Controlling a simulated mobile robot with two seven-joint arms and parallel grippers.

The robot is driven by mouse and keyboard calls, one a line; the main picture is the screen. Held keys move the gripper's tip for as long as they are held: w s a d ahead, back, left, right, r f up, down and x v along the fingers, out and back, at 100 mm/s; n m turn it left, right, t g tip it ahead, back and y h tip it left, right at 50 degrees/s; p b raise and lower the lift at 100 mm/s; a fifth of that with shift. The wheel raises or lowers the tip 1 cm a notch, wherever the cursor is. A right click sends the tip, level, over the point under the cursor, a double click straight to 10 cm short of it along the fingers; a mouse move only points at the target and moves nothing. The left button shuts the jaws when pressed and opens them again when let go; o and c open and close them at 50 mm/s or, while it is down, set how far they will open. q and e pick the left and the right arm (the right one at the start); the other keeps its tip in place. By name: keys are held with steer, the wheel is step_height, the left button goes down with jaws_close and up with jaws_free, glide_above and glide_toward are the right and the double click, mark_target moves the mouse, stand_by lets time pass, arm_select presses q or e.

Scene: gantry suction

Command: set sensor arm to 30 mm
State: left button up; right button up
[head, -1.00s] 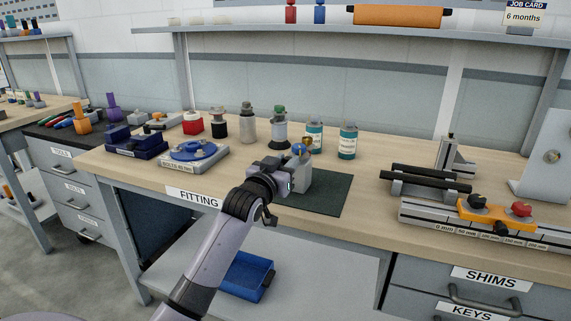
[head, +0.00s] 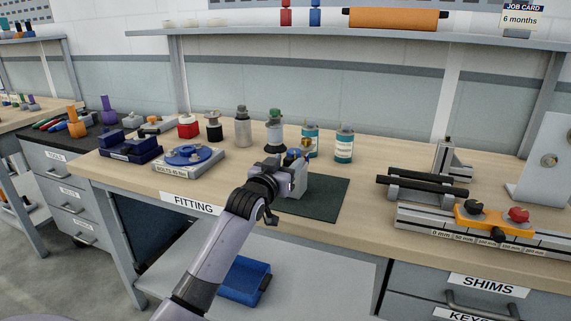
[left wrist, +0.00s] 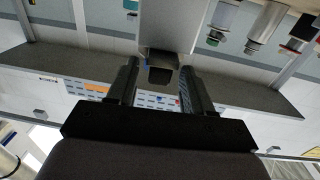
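The orange carriage (head: 492,223) with a black knob and a red knob sits on a rail (head: 420,224) marked in mm, at the right of the bench. It is well right of the 0 mm label; its exact reading is too small to tell. My left gripper (head: 294,178) is far to the left of it, at a small grey block (head: 296,185) on a dark mat. In the left wrist view my fingers (left wrist: 160,82) stand apart, with the grey block (left wrist: 172,25) at their tips; contact is not clear. The right gripper is not in view.
Two teal-labelled bottles (head: 344,144) and several small fittings stand behind the mat (head: 322,205). A blue disc fixture (head: 188,154) is to the left. Black rollers (head: 425,186) lie behind the rail. The bench between mat and rail is clear.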

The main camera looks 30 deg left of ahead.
arm_select(q)
steer(key=shift+s, duration=0.1)
steer(key=s+d, duration=0.1)
steer(key=s, duration=0.6)
stand_by(0.4)
steer(key=shift+d, duration=0.15)
stand_by(0.3)
steer(key=s+d+f+m+g+h+p, duration=0.2)
steer(key=s+d+f, duration=0.35)
steer(key=f, duration=0.35)
steer(key=s+d+f+m+g+h+p, duration=0.1)
steer(key=s+d+f+g, duration=0.1)
steer(key=s+d+f, duration=0.5)
steer(key=s+d+f+m+g+h+p, duration=0.1)
steer(key=s+d+f, duration=0.4)
steer(key=s+f, duration=0.5)
steer(key=s+g+h+p, duration=0.1)
steer(key=s+g, duration=0.1)
steer(key=s, duration=0.2)
steer(key=shift+d, duration=0.15)
